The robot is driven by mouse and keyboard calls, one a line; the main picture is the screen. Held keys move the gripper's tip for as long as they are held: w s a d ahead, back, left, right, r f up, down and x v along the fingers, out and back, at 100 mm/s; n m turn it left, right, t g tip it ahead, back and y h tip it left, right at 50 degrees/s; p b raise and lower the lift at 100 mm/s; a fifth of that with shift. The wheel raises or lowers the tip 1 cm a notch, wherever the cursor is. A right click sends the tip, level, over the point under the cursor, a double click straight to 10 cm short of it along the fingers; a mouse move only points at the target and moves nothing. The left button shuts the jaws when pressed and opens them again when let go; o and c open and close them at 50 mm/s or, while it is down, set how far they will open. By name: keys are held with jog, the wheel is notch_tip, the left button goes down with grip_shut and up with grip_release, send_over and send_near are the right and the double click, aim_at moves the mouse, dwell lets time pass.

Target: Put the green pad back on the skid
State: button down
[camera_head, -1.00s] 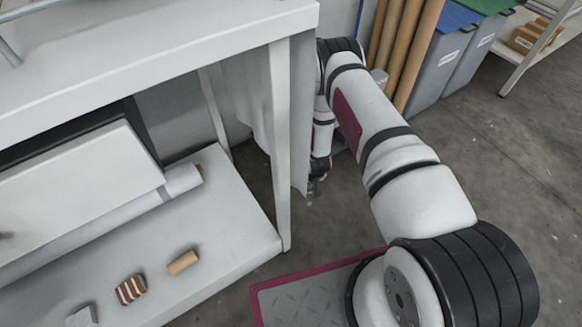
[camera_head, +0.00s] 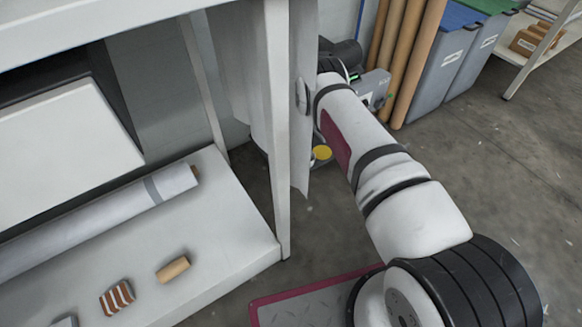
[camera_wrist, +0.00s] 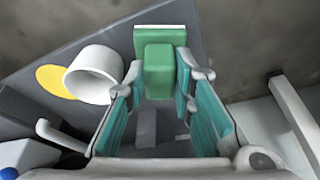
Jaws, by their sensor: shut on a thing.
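The green pad (camera_wrist: 165,38) shows at the top middle of the wrist view, with a green block-like grip on its near side. My gripper (camera_wrist: 168,76) has its teal-lined fingers on either side of that block and is shut on it. A dark grey flat surface (camera_wrist: 110,52), which may be the skid, lies behind and left of the pad. I cannot tell whether the pad touches it. In the head view my gripper and the pad are hidden behind the hanging grey sheet and my arm.
A white cup-like ring (camera_wrist: 94,75) and a yellow disc (camera_wrist: 56,82) are left of my gripper; the disc also shows in the head view (camera_head: 321,152). The press frame's post (camera_head: 277,130) and hanging sheet (camera_head: 303,120) stand close to my arm. Brown tubes (camera_head: 412,60) and bins (camera_head: 440,70) stand behind.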

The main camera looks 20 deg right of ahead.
jog(key=shift+f, duration=0.6)
jog(key=c, duration=1.4)
grip_release()
jog(key=shift+f, duration=0.1)
jog(key=shift+o, duration=0.2)
jog(key=p+v, duration=0.5)
jog(key=v, duration=0.7)
jog(key=shift+s, duration=0.1)
